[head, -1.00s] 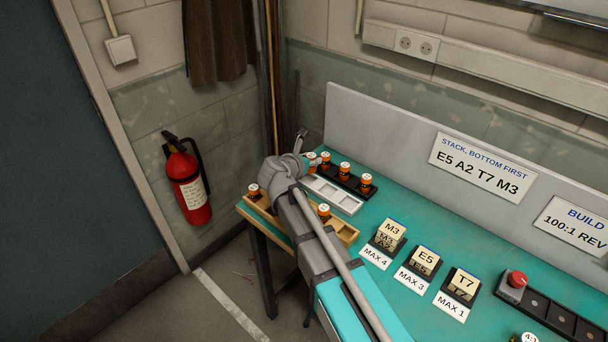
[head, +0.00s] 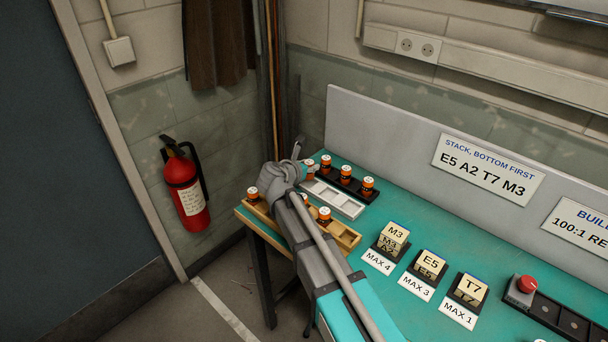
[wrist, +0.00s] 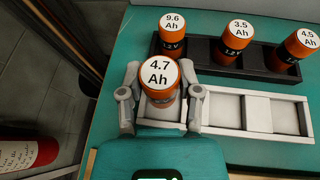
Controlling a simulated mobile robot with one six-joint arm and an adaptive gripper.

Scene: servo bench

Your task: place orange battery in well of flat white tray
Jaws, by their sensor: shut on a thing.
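My gripper (wrist: 160,105) is shut on an orange battery (wrist: 160,98) with a white cap marked 4.7 Ah, seen in the wrist view. The battery is upright over or in the left end of the flat white tray (wrist: 257,94). I cannot tell whether its base touches the well floor. The tray's middle and right wells look empty. In the head view, the tray (head: 339,204) lies in front of the black holder, and my gripper (head: 306,172) is at its left end, partly hidden by my arm.
Behind the tray, a black holder (wrist: 205,62) carries three orange batteries marked 9.6, 3.5 and 4.5 Ah. A wooden tray (head: 346,238) with orange batteries stands at the bench's front left edge. Block stacks (head: 393,236) stand to the right.

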